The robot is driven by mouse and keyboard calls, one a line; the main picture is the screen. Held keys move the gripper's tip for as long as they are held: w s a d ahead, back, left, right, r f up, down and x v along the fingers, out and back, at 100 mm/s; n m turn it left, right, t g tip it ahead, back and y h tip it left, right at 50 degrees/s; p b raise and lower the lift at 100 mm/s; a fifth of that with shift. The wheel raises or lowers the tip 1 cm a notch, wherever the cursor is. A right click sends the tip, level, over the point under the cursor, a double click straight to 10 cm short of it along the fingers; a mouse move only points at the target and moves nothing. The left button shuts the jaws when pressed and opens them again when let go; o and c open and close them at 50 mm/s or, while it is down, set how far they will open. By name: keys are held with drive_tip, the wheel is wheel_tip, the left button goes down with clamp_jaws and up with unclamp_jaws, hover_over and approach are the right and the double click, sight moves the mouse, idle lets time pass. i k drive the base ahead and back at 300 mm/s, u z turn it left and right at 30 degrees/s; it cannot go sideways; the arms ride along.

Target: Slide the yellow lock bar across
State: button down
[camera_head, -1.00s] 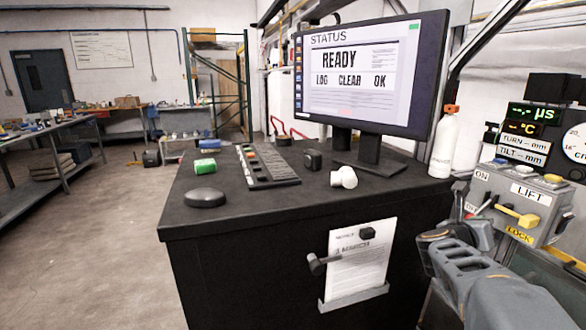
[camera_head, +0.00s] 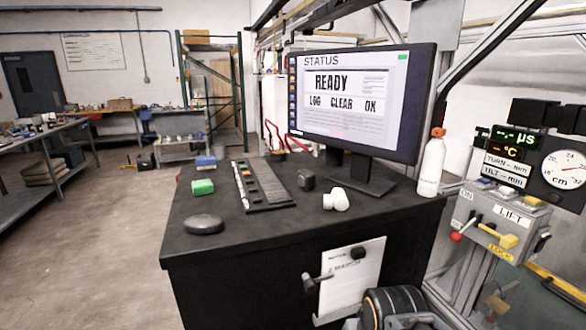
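The yellow lock bar (camera_head: 509,241) sits on the front of a grey control box (camera_head: 478,213) at the right, just above a yellow LOCK label (camera_head: 501,253). My gripper's fingers are not in view. Only a dark rounded part of my arm with an orange ring shows at the bottom edge, below and left of the box and apart from the bar.
A lever with a red ball (camera_head: 456,237) sticks out left of the bar. A black desk (camera_head: 240,235) with a monitor (camera_head: 362,100) and a white bottle (camera_head: 431,165) stands left of the box. Gauges (camera_head: 567,170) rise behind it. Open floor lies at far left.

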sight(508, 241)
drive_tip(key=z, duration=1.35)
